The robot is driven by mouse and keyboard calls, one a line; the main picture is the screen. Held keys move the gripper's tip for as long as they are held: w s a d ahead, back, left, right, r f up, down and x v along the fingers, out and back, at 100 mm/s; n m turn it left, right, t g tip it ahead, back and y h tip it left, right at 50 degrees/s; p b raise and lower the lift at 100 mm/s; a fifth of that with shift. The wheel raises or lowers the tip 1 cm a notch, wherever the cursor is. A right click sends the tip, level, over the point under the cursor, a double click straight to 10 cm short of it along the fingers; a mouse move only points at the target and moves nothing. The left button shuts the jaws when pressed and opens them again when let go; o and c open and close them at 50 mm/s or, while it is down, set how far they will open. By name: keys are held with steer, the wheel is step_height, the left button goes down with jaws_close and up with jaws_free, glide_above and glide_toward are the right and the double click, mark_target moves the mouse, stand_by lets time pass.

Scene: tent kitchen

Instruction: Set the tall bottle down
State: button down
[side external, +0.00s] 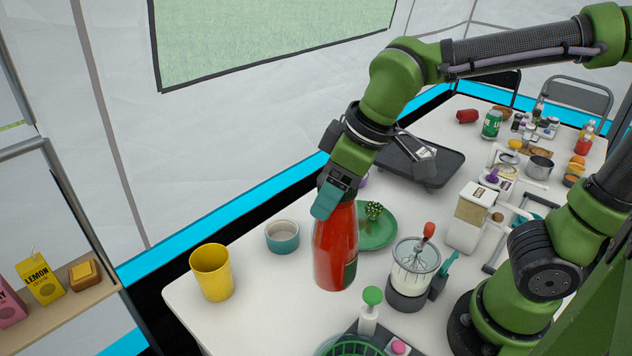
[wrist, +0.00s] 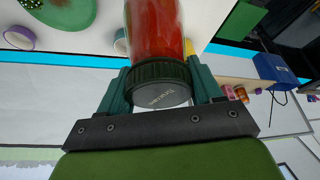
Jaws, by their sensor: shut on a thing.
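The tall bottle (side external: 336,248) is red with a dark green label patch, and it stands upright at the table's near side in the side view. My gripper (side external: 328,200) is at its top, shut on its cap. In the wrist view the dark ribbed cap (wrist: 160,84) sits between the two teal fingers of my gripper (wrist: 161,88), with the red body beyond. The bottle's base appears at or just above the white tabletop (side external: 265,310); I cannot tell whether it touches.
A green plate (side external: 375,238) with a small cactus (side external: 374,210) is close behind the bottle. A blender (side external: 411,268) stands close right. A teal bowl (side external: 282,236) and yellow cup (side external: 211,272) are left. A green-topped dispenser (side external: 370,312) and green basket (side external: 350,346) are in front.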

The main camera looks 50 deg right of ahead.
steer(key=shift+w+f, duration=0.1)
steer(key=shift+f, duration=3.25)
steer(key=shift+c, duration=0.9)
jaws_free()
steer(key=shift+f, duration=0.1)
glide_toward(331, 222)
steer(key=w+d+f, duration=0.1)
steer(key=d, duration=0.2)
steer(key=d+f+m+t, duration=0.3)
steer(key=d+m, duration=0.4)
steer(key=m, duration=0.1)
steer(key=shift+s+f+m, duration=0.35)
steer(key=shift+f+m, duration=0.05)
